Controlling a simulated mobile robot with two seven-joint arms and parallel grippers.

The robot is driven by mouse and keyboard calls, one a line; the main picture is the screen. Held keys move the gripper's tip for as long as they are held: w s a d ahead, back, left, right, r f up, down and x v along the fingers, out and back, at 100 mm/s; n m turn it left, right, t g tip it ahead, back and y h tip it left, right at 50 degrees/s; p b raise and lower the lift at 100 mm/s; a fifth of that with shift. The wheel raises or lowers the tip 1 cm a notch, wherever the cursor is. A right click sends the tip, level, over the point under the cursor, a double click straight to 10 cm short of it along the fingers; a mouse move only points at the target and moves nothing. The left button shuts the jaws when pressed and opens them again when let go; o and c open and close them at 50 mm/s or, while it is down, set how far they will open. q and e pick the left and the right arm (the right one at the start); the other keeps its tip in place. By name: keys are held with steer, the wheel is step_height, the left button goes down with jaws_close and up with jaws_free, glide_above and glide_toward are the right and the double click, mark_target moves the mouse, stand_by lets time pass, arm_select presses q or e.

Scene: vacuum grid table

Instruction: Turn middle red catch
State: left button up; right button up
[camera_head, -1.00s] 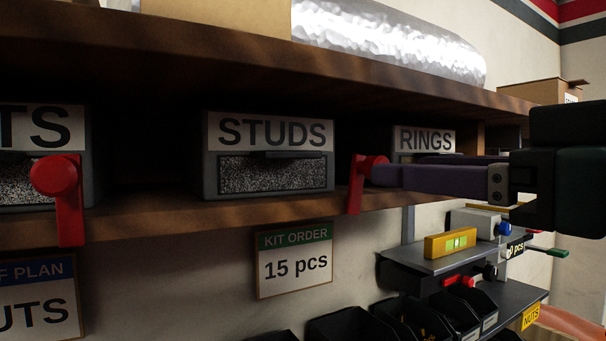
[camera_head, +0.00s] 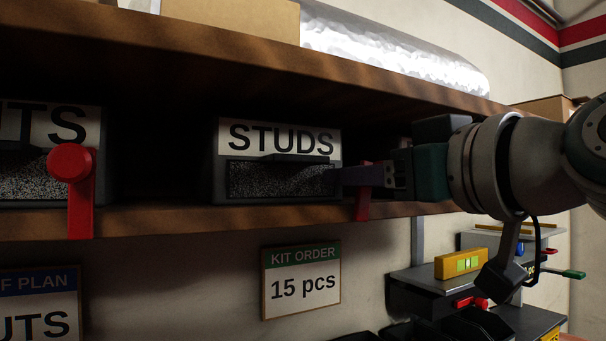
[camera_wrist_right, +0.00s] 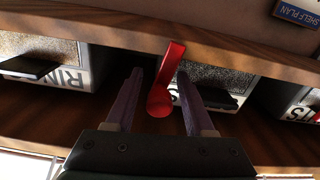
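A red catch (camera_head: 362,206) hangs at the shelf edge right of the STUDS bin (camera_head: 215,180). In the head view its knob is hidden behind my right gripper (camera_head: 352,178). In the right wrist view my gripper (camera_wrist_right: 158,82) is open, with purple-grey fingers on either side of this red catch (camera_wrist_right: 160,102). The catch's round knob and slightly slanted lever lie between the fingers, with gaps on both sides. Another red catch (camera_head: 72,165) hangs lever-down at the left, by a partly cut-off bin. My left gripper is not in view.
The wooden shelf edge (camera_head: 160,220) runs below the bins, and an upper shelf (camera_head: 180,65) hangs over them. A RINGS bin (camera_wrist_right: 70,75) shows in the wrist view. A KIT ORDER sign (camera_head: 301,283) is below; a yellow level (camera_head: 460,263) lies at lower right.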

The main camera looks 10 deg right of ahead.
jaws_close()
stand_by(0.4)
steer(key=shift+a+n, duration=0.1)
steer(key=shift+n, duration=0.3)
steer(key=shift+s+a+n, duration=0.1)
steer(key=shift+a+n, duration=0.15)
steer(key=shift+n, duration=0.35)
steer(key=shift+o, duration=0.7)
jaws_free()
